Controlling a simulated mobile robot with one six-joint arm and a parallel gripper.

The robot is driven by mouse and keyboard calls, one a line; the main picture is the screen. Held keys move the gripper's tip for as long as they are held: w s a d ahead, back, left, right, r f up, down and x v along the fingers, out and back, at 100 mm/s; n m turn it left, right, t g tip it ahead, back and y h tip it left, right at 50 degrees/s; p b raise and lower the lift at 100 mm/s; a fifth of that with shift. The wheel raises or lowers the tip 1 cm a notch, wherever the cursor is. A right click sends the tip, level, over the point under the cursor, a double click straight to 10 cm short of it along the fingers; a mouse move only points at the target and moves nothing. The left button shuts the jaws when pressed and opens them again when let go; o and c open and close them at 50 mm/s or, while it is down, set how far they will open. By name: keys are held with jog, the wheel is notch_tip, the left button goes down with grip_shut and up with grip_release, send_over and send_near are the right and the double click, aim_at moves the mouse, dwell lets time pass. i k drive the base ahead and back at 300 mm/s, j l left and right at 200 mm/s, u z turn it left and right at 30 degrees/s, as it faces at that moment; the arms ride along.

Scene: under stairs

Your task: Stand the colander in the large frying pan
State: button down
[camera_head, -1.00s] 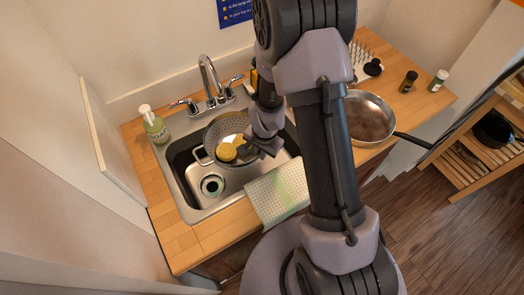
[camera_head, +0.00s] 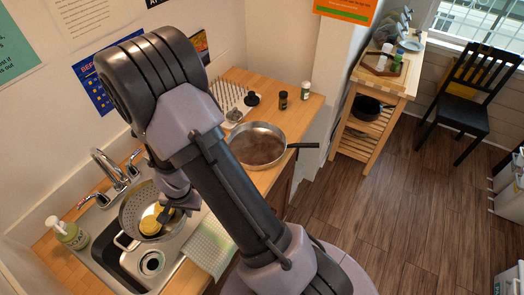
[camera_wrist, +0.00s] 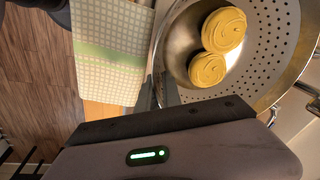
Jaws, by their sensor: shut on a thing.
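The grey perforated colander (camera_head: 133,208) is over the sink at the lower left, with two round yellow pieces (camera_head: 151,221) lying in it. My gripper (camera_head: 173,211) is shut on the colander's right side. In the wrist view the fingers (camera_wrist: 165,90) meet the rim of the colander (camera_wrist: 268,38), and the yellow pieces (camera_wrist: 222,30) show inside its bowl. The large frying pan (camera_head: 258,146) sits on the wooden counter to the right, behind my arm, its dark handle pointing right. Its inside looks brownish and empty.
A faucet (camera_head: 112,168) stands close behind the colander, and a soap bottle (camera_head: 70,234) to its left. A checked towel (camera_head: 208,246) hangs over the counter's front edge. A drying rack (camera_head: 230,97) and two small jars (camera_head: 283,100) stand behind the pan.

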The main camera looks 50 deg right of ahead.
aim_at(257, 147)
jog(key=k, duration=1.35)
